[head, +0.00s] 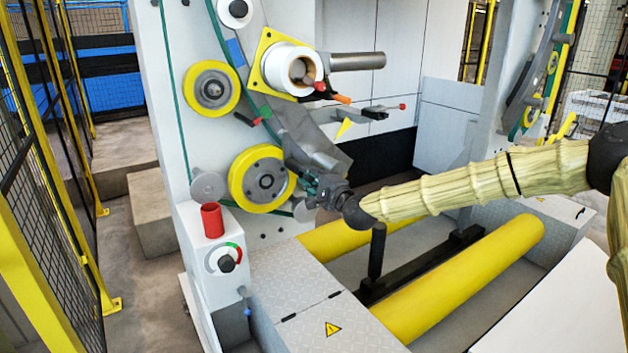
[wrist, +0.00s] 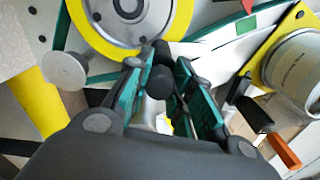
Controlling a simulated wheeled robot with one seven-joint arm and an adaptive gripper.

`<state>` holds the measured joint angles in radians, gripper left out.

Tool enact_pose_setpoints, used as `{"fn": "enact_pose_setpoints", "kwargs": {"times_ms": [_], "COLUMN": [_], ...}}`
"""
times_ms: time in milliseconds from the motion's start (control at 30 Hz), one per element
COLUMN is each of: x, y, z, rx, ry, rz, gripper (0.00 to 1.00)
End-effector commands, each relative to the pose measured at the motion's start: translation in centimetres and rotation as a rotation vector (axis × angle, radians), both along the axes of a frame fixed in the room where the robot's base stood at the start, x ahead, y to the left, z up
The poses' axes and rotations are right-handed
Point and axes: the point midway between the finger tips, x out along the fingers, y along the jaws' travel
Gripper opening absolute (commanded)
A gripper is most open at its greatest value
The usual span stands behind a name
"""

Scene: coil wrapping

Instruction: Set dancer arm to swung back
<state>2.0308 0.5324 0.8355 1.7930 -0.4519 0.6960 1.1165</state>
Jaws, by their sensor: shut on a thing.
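My gripper (head: 318,188) is at the machine's front panel, just right of the lower yellow-rimmed wheel (head: 235,180). In the wrist view my gripper (wrist: 160,68) has its teal-padded fingers closed around a black rounded grip (wrist: 160,79), which looks like the handle of the dancer arm. The dancer arm's body is largely hidden by my gripper, so its exact angle cannot be told. A grey curved plate (head: 300,135) slants down to the right above my gripper. The wheel (wrist: 130,15) also shows beyond the fingertips in the wrist view.
A film roll on a yellow plate (head: 270,62) and a grey bar (head: 358,61) stick out above. A red-tipped lever (head: 385,110) is up and right. A control box with a red cylinder (head: 211,220) stands lower left. Yellow rollers (head: 455,275) lie below my arm.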

Motion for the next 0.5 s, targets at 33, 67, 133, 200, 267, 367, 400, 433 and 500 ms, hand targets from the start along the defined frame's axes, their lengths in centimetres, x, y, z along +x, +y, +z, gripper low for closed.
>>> {"fn": "enact_pose_setpoints", "kwargs": {"times_ms": [33, 67, 133, 200, 267, 367, 400, 433, 500], "x": [-0.04, -0.05, -0.05, -0.05, -0.04, -0.02, -0.02, -0.02, -0.01], "y": [0.24, 0.25, 0.26, 0.25, 0.24, 0.23, 0.22, 0.22, 0.21], "z": [0.08, 0.1, 0.14, 0.17, 0.2, 0.22, 0.23, 0.24, 0.25], "rx": [0.003, 0.004, 0.006, 0.006, 0.006, 0.006, 0.006, 0.006, 0.007], "ry": [0.0, 0.001, 0.002, 0.002, 0.001, 0.001, 0.001, 0.001, 0.0], "rz": [0.003, 0.003, 0.003, 0.003, 0.003, 0.002, 0.002, 0.002, 0.001], "gripper": [0.0, 0.0, 0.0, 0.0, 0.0, 0.0, 0.0, 0.0, 0.35]}}
